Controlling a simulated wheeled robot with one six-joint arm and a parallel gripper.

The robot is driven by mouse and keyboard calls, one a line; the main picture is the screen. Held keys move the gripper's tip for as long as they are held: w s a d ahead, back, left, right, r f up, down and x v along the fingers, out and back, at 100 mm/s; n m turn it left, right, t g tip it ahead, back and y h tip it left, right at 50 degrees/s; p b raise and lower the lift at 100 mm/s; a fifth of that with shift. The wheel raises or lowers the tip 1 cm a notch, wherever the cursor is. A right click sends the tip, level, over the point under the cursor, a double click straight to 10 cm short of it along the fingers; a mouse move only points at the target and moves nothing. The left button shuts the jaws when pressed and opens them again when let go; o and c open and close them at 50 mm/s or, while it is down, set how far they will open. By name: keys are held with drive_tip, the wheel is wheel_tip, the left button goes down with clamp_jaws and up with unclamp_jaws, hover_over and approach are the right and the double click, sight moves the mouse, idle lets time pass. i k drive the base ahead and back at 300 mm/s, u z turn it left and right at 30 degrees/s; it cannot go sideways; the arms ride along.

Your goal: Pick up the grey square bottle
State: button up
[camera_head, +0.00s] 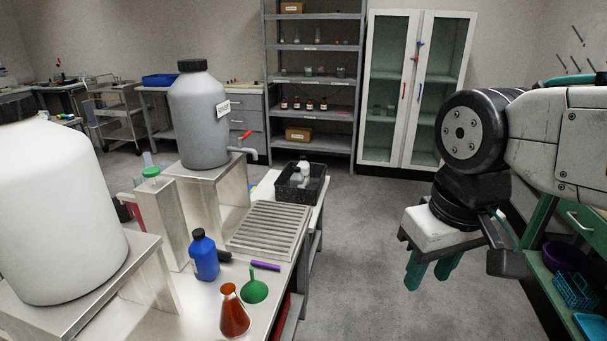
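I cannot tell for sure which thing is the grey square bottle. A small pale bottle (303,165) stands in a black crate (316,190) at the far end of the left bench; its lower part is hidden by the crate wall, and its shape is too small to make out. A large grey round container (198,120) with a black cap and a red-handled tap stands on a metal stand. My gripper (428,280) hangs at the right over the open floor, teal fingers pointing down, apart and empty. It is well away from the bench.
The left bench (188,318) holds a blue bottle (205,258), an orange-red flask (233,315), a green funnel (254,291), a slatted metal rack (268,228) and a large white container (62,215). Shelves (315,80) and a glass-door cabinet (413,90) stand behind. The floor between is clear.

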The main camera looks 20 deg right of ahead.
sight(297, 180)
drive_tip(key=k, duration=1.25)
drive_tip(key=z, duration=0.85)
drive_tip(key=i, duration=1.45)
drive_tip(key=z, duration=0.45)
drive_tip(key=i, duration=1.5)
drive_tip(key=u, duration=0.95)
drive_tip(key=i, duration=0.8)
drive_tip(key=u, duration=1.35)
drive_tip(key=i, duration=0.45)
drive_tip(key=u, duration=0.35)
